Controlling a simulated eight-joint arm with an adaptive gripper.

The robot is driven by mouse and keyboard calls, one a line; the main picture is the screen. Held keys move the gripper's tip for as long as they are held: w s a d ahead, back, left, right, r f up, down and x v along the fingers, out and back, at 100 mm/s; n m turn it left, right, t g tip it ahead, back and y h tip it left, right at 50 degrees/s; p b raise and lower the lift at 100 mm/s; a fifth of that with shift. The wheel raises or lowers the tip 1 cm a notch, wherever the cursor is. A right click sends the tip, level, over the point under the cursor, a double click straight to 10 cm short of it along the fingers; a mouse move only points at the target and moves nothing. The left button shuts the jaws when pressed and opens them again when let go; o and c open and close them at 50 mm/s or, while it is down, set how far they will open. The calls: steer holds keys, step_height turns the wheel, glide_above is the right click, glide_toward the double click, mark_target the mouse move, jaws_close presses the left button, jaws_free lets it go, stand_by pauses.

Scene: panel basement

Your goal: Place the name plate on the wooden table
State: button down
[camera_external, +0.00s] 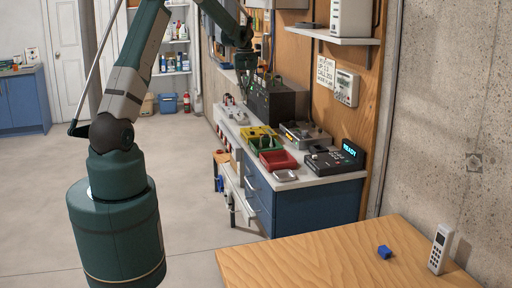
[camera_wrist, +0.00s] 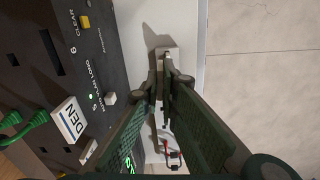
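My gripper (camera_external: 246,78) is over the far part of the white-topped workbench, close to the black equipment box (camera_external: 277,101). In the wrist view its two fingers (camera_wrist: 166,82) converge with only a narrow gap between the tips. A small pale block (camera_wrist: 168,60) shows at or just beyond the tips; whether it is held I cannot tell. The wooden table (camera_external: 300,262) is at the front right of the external view, well away from my gripper.
A blue block (camera_external: 384,252) and a white handset (camera_external: 439,249) are on the wooden table; its left part is clear. The workbench bears a red tray (camera_external: 278,159), a yellow device (camera_external: 259,134) and a black console (camera_external: 336,160). Green cables (camera_wrist: 30,124) reach the dark panel.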

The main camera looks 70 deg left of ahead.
steer(key=w+d+f+m, duration=0.1)
steer(key=w+d+m, duration=0.2)
steer(key=d, duration=1.8)
steer(key=w+d+f+m+b, duration=0.1)
steer(key=w+d+m, duration=0.2)
steer(key=d, duration=1.9)
steer(key=w+d+f+m, duration=0.1)
steer(key=w+d+m, duration=0.2)
steer(key=d, duration=1.8)
steer(key=shift+w+d+f+b, duration=0.1)
steer(key=shift+w+d+b, duration=0.1)
steer(key=shift+w, duration=0.65)
steer(key=shift+w+d+f+b, duration=0.1)
steer(key=shift+w+d+b, duration=0.1)
steer(key=shift+w, duration=0.6)
steer(key=s+d+m, duration=0.2)
steer(key=s+d, duration=0.2)
steer(key=d, duration=1.1)
steer(key=s+d+f+m, duration=0.2)
steer(key=s+d+m, duration=0.1)
steer(key=s+d, duration=0.9)
steer(key=s+d+f+m+b, duration=0.1)
steer(key=s+d+m, duration=0.1)
steer(key=s+d, duration=1)
steer(key=d, duration=0.6)
steer(key=shift+s+f+m+b, duration=0.25)
steer(key=shift+f+m+b, duration=0.05)
steer(key=shift+f+m, duration=0.1)
steer(key=shift+f, duration=0.1)
steer(key=shift+f, duration=2.85)
